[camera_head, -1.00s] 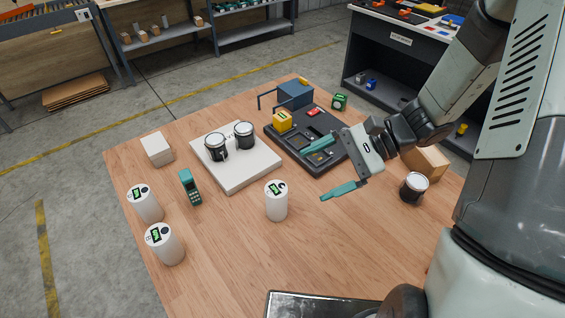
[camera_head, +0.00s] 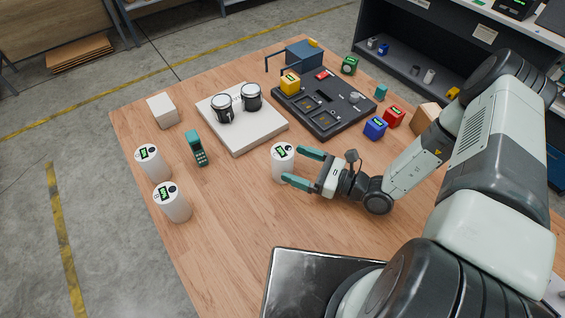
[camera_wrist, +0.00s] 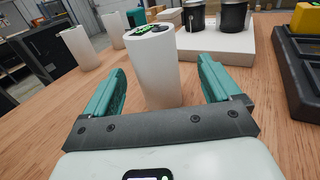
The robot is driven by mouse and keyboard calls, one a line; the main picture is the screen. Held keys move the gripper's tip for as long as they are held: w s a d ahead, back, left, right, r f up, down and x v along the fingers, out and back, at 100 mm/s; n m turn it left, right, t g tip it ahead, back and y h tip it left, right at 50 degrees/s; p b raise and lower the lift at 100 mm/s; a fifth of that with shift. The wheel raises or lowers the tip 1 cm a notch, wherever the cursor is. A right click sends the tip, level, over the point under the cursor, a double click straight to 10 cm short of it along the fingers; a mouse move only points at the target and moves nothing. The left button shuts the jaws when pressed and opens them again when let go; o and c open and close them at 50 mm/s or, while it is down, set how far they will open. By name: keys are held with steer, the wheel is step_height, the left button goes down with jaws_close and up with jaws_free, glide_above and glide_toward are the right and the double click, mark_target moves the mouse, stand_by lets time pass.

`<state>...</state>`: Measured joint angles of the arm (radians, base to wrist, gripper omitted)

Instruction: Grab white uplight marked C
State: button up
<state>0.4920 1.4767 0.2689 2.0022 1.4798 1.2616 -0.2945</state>
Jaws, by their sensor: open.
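Three white cylindrical uplights with dark and green top labels stand upright on the wooden table. One stands alone near the middle (camera_head: 281,168). The other two stand at the left, one farther back (camera_head: 154,165) and one nearer (camera_head: 173,204). The letters on their tops are too small to read for certain. My gripper (camera_head: 299,167) is open, low over the table, just right of the middle uplight, with its fingers pointing at it. In the wrist view this uplight (camera_wrist: 153,75) stands between the teal fingertips, with no clear contact. The left pair shows behind (camera_wrist: 78,50).
A white board (camera_head: 243,137) with two black-and-white cups (camera_head: 222,109) lies behind the middle uplight. A black tray (camera_head: 330,115) with a yellow block, and blue (camera_head: 375,128) and red (camera_head: 394,117) cubes, lie behind my arm. The front-left table is clear.

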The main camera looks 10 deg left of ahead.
mark_target(276, 157)
steer(key=x, duration=0.6)
steer(key=shift+s+a+r, duration=0.15)
steer(key=shift+s+a, duration=0.1)
steer(key=shift+a, duration=0.05)
steer(key=shift+c, duration=0.3)
steer(key=c, duration=1.5)
